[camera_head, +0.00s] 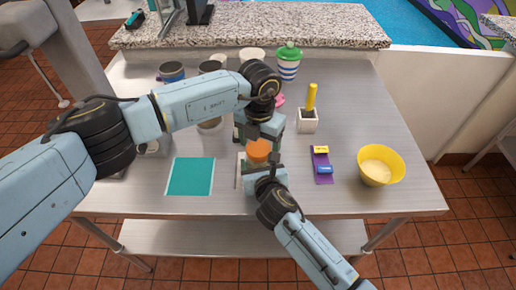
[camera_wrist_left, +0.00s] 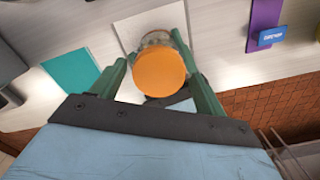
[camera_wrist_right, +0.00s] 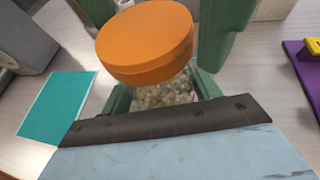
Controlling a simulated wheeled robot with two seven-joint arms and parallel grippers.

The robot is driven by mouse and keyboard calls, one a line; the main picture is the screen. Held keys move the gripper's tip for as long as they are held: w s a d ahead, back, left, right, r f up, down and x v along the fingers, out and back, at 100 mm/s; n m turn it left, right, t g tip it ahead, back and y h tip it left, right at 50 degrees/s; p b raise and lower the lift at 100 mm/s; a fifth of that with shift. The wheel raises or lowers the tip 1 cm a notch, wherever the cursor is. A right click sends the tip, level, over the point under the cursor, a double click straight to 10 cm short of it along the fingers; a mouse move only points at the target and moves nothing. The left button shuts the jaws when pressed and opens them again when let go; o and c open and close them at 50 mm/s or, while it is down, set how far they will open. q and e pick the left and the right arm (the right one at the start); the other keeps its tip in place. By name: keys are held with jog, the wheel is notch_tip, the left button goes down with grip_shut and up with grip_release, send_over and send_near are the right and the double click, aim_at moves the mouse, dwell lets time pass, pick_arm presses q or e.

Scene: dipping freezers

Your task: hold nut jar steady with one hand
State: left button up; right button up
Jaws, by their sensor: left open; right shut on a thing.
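The nut jar has an orange lid (camera_head: 258,150) and stands upright near the middle of the table. In the right wrist view, its clear body (camera_wrist_right: 163,94) shows pale nuts inside. My right gripper (camera_head: 259,166) is shut on the jar body from the near side, below the lid. My left gripper (camera_head: 258,136) is just beyond and above the jar. In the left wrist view, its green fingers (camera_wrist_left: 162,85) are open, one on each side of the lid (camera_wrist_left: 162,72), with a gap at the left. The lid sits on the jar; its far side is partly hidden in the head view.
A teal mat (camera_head: 190,176) lies left of the jar. On the right are a purple strip (camera_head: 322,172) with small blocks, a yellow bowl (camera_head: 381,166) and a white holder (camera_head: 307,122) with a yellow-handled tool. Several cups and a striped green-lidded cup (camera_head: 288,66) stand at the back.

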pick_arm(q)
jog(key=shift+m, duration=0.8)
jog(key=shift+a, duration=0.15)
jog(key=c, duration=1)
jog(key=shift+n, duration=1.8)
jog(key=shift+n, duration=1.7)
